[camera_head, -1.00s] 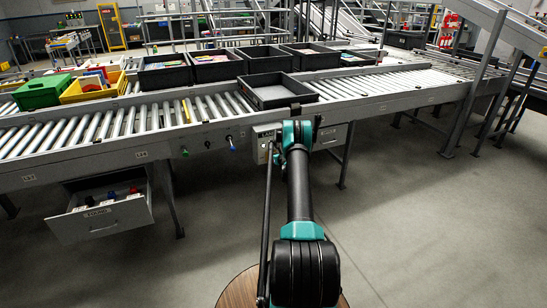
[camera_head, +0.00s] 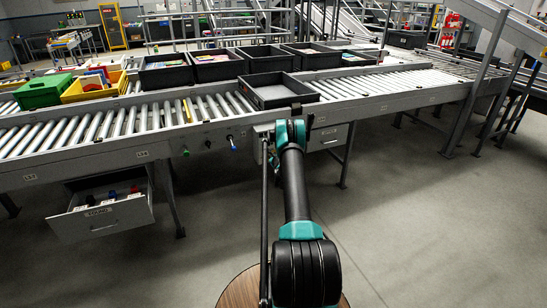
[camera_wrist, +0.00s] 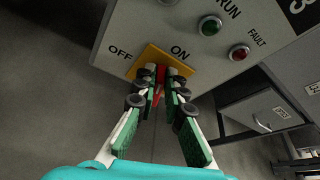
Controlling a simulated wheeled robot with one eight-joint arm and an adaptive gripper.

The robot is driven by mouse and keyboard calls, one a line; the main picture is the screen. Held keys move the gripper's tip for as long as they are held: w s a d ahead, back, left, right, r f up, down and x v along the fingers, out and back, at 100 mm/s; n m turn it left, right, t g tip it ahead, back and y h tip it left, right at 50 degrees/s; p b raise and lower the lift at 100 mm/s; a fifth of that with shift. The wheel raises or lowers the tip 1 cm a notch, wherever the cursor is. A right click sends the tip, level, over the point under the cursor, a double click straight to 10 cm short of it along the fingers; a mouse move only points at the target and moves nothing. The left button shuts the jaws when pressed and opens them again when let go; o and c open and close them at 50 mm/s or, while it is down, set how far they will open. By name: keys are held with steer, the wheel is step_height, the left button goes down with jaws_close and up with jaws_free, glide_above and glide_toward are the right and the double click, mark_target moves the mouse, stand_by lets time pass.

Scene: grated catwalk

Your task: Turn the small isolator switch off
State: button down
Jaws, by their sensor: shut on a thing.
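The small isolator switch, a red handle (camera_wrist: 160,73) on a yellow plate (camera_wrist: 172,62), sits on a grey control panel (camera_wrist: 150,22) at the top of the wrist view. The panel is marked OFF to the left of the plate and ON above its right part. My gripper (camera_wrist: 161,84) has its two fingers on either side of the red handle and is shut on it. The fingertips hide much of the handle, so its exact angle is hard to tell. In the head view my arm hides the switch and most of the panel.
A green light (camera_wrist: 210,26) and a red light (camera_wrist: 239,52) are on the panel, right of the switch. A grey drawer (camera_wrist: 262,112) hangs to the right. The roller conveyor (camera_head: 100,125) with bins runs behind. An open drawer (camera_head: 102,218) juts out at left.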

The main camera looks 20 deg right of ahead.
steer(key=shift+a+f+n+t+h, duration=0.2)
steer(key=shift+n+h, duration=0.3)
steer(key=shift+n, duration=0.3)
steer(key=shift+a+f+n+t+h, duration=0.1)
steer(key=shift+a+n+t+h, duration=0.1)
steer(key=shift+n+h, duration=0.45)
steer(key=c, duration=1.6)
jaws_free()
steer(key=shift+s, duration=0.1)
steer(key=v, duration=0.7)
steer(key=shift+s, duration=0.2)
